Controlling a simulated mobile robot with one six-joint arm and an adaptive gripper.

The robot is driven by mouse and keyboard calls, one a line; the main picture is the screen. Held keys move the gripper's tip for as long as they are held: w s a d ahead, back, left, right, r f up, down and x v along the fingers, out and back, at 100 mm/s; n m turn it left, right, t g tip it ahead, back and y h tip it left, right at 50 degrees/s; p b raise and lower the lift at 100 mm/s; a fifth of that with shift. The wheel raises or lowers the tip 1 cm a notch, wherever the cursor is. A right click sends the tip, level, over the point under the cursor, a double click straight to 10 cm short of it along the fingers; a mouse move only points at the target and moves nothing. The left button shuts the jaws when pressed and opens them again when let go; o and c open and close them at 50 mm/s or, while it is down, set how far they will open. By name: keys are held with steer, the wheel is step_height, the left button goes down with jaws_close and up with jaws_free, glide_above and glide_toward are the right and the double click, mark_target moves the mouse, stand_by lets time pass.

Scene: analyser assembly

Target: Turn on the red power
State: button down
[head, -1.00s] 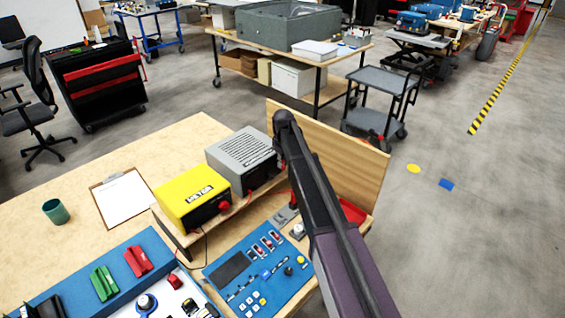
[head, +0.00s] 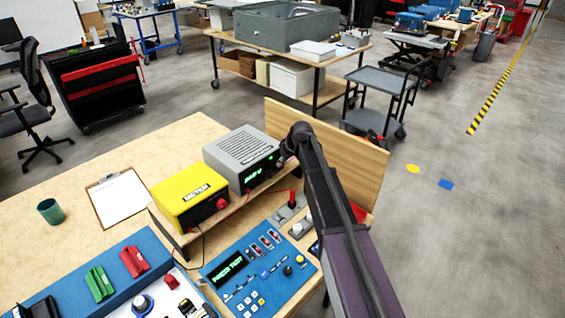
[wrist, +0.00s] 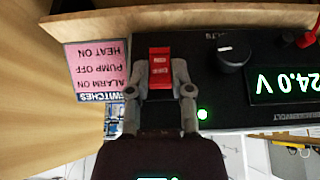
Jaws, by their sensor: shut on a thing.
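The red power switch (wrist: 160,68) is a red rocker on the dark front of the grey power supply box. My gripper (wrist: 160,82) has its two grey fingers closed on either side of this switch in the wrist view. A lit green lamp (wrist: 202,114) and a lit display (wrist: 287,84) reading 24.0 V are on the same front, beside a black knob (wrist: 234,55). In the head view the grey power supply (head: 241,150) stands on a wooden shelf. My arm's end hides the switch there.
A yellow meter box (head: 190,195) stands left of the grey supply. A blue control panel (head: 240,300) with a lit green display lies in front. A wooden board (head: 355,150) rises behind my arm. A pink label (wrist: 97,70) is beside the supply front.

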steer(key=c, duration=0.5)
jaws_free()
steer(key=shift+w+a+g, duration=0.1)
steer(key=shift+g, duration=0.2)
steer(key=shift+w+a+r+g+h+p, duration=0.15)
steer(key=shift+g+h+p, duration=0.25)
steer(key=shift+h+p, duration=0.35)
steer(key=shift+w+a+g+h+p, duration=0.1)
steer(key=shift+g+h+p, duration=0.1)
steer(key=shift+g+h, duration=0.35)
steer(key=shift+w+a+g+h+p, duration=0.1)
steer(key=shift+g+h+p, duration=0.05)
steer(key=shift+g+h, duration=0.4)
steer(key=shift+s+d+r+p, duration=0.15)
steer(key=shift+s+r+p, duration=0.05)
steer(key=shift+r+p, duration=0.85)
step_height(320, 180, up, 12)
steer(key=p, duration=1.2)
steer(key=shift+s+d+f+m+b, duration=1.25)
steer(key=shift+s+d, duration=1.35)
steer(key=shift+s, duration=1.75)
steer(key=shift+s+d+f+m+b, duration=1.25)
steer(key=shift+s+d, duration=1.35)
steer(key=shift+s, duration=1.75)
steer(key=shift+s+d+f+m+b, duration=1.2)
steer(key=shift+s+d, duration=1.4)
steer(key=shift+s, duration=1.75)
steer(key=shift+r, duration=0.1)
